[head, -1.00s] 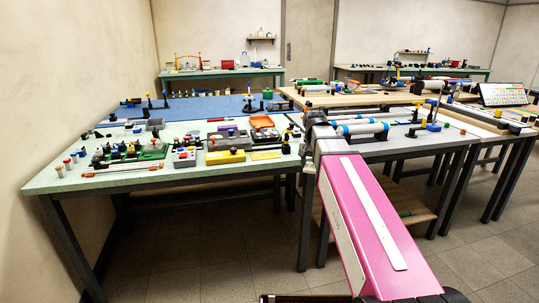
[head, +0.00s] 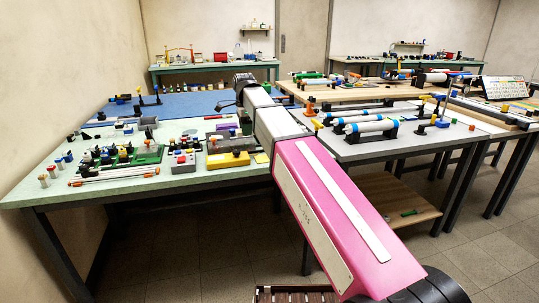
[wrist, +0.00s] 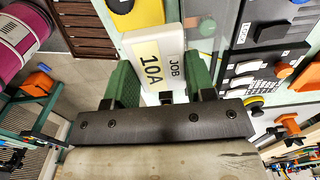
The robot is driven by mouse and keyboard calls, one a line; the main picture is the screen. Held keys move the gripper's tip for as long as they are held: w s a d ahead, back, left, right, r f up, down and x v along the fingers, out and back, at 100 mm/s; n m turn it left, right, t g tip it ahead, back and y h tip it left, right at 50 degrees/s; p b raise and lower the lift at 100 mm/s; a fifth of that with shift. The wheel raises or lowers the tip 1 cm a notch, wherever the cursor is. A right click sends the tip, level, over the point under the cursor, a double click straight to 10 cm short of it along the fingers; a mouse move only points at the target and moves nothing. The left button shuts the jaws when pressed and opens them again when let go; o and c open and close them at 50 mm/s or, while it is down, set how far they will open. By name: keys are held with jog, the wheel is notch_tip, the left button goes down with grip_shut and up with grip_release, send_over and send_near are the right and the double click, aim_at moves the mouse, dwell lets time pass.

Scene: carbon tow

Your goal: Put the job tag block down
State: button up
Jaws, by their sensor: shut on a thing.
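The job tag block (wrist: 146,46) is white with a pale yellow face reading "JOB 10A" in the wrist view. My gripper (wrist: 162,80) has green fingers on either side of the block and is shut on it. The block lies between the fingers, its far end extending past them. In the head view my arm reaches over the right end of the green-topped bench (head: 60,185). The block cannot be made out there, and the arm hides part of the bench top.
A yellow box (head: 228,160), a grey button box (head: 183,162) and a green tray of small items (head: 146,156) crowd the bench front. A blue mat (head: 185,106) lies behind. Blue-and-white cylinders (head: 368,128) rest on the right table. Dark switch panels (wrist: 262,70) show right of the block.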

jog(key=d+f, duration=0.2)
jog(key=d, duration=0.1)
jog(key=d+f, duration=0.2)
jog(key=d, duration=0.2)
jog(key=d+f, duration=0.2)
jog(key=d, duration=0.1)
jog(key=shift+s+d, duration=0.1)
jog(key=shift+d, duration=0.05)
jog(key=shift+f, duration=2.05)
jog(key=shift+f, duration=0.1)
jog(key=o, duration=0.9)
notch_tip(320, 180, up, 12)
